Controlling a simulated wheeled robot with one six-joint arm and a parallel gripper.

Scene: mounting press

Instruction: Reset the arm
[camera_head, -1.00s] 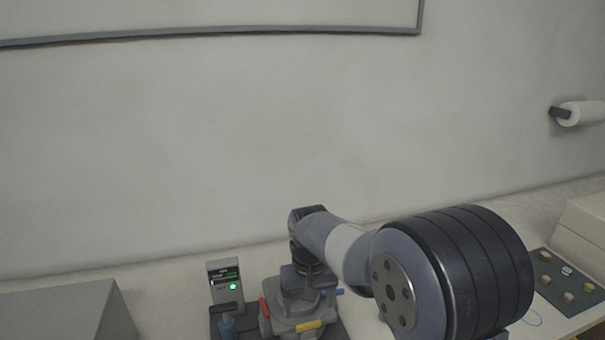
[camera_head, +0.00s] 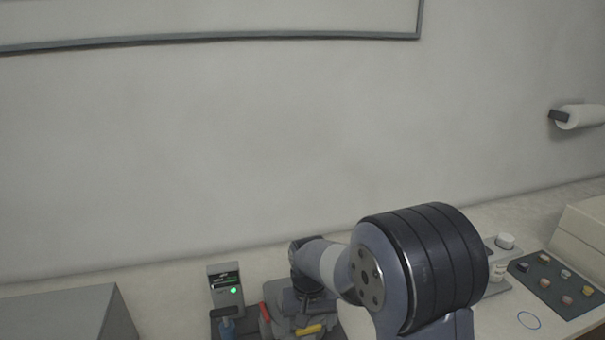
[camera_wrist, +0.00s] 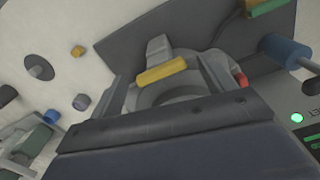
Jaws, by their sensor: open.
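My arm reaches across the lower middle of the head view, its wrist over the mounting press (camera_head: 310,330). The press is grey with a yellow handle (camera_head: 309,329) and a red handle (camera_head: 265,312). The wrist view looks down past my gripper (camera_wrist: 164,72), whose two fingers stand apart on either side of the yellow handle (camera_wrist: 161,71) in the picture. Nothing shows held between them. I cannot tell whether the fingers touch the press. In the head view the fingers are hidden or too small to make out.
A control box (camera_head: 225,285) with a green light stands left of the press, by a blue knob (camera_head: 227,326). A grey box (camera_head: 60,312) is at the far left. A paper roll (camera_head: 582,116) hangs on the wall.

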